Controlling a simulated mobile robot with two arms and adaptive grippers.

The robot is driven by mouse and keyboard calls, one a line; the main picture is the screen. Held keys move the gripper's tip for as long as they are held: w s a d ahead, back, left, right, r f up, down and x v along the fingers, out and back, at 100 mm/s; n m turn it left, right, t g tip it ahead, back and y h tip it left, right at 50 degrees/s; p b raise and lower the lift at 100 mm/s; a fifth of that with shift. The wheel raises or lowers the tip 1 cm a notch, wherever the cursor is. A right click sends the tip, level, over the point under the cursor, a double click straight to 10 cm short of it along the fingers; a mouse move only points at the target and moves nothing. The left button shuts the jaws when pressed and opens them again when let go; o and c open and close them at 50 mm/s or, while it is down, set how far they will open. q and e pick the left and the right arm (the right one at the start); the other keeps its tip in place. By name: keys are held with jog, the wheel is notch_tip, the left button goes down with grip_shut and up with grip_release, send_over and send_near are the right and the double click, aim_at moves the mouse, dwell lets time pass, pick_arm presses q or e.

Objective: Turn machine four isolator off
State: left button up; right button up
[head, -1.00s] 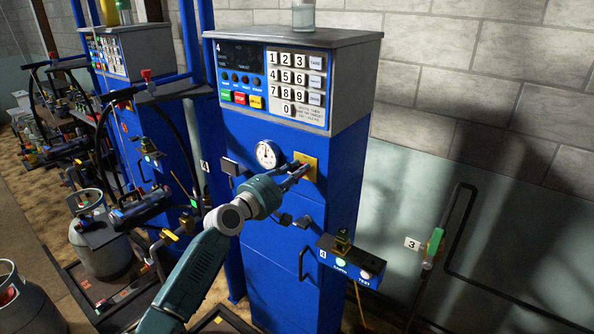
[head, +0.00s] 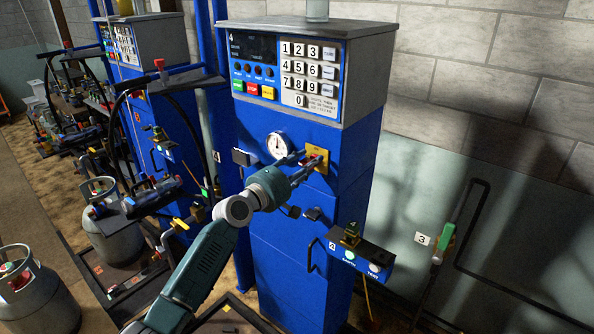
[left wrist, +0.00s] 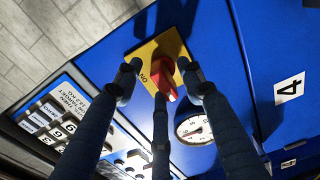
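Machine four (head: 290,120) is the blue cabinet with a 4 on its panel. Its isolator is a red knob (left wrist: 166,80) on a yellow plate (left wrist: 172,44) marked ON. The plate also shows in the head view (head: 319,154), partly behind my fingers. My left gripper (head: 308,164) is at the plate. In the left wrist view, its fingers (left wrist: 160,86) are spread around the knob with gaps showing, so it is open. I cannot tell whether any finger touches the knob. My right gripper is not in view.
A round gauge (head: 278,146) sits left of the plate, and a keypad (head: 308,72) is above. A small control box (head: 358,257) juts out at lower right. Gas cylinders (head: 35,290) and hoses crowd the left. The wall at right is mostly clear.

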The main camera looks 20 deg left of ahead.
pick_arm(q)
jog(key=v, duration=1.1)
jog(key=shift+s, duration=0.25)
jog(key=shift+a, duration=0.1)
notch_tip(320, 180, down, 14)
jog(key=a+g+y, duration=0.2)
jog(key=s+f+m+g+y+b, duration=0.15)
jog(key=s+f, duration=0.35)
jog(key=f, duration=0.7)
jog(key=s+a+f+m+g+y, duration=0.15)
jog(key=s+f, duration=0.35)
jog(key=f, duration=0.6)
jog(key=s+f+m+g+b, duration=0.1)
jog(key=s+f+m+g, duration=0.35)
jog(key=f, duration=0.75)
jog(key=s+d+f+m+g+y, duration=0.1)
jog(key=s+d+f+m+g, duration=0.15)
jog(key=s+f, duration=1.55)
jog(key=s+d+f+m+g, duration=0.1)
jog(key=s+f+m, duration=0.1)
jog(key=s, duration=0.7)
jog(key=s+d+f+m+g, duration=0.1)
jog(key=s+f+m, duration=0.1)
jog(key=s, duration=0.7)
jog(key=s+d+f+m+g+b, duration=0.1)
jog(key=s+d+f+m+g, duration=0.1)
jog(key=s, duration=0.7)
jog(key=shift+s+f+m, duration=0.2)
jog(key=shift+f+m, duration=0.2)
jog(key=shift+f, duration=0.1)
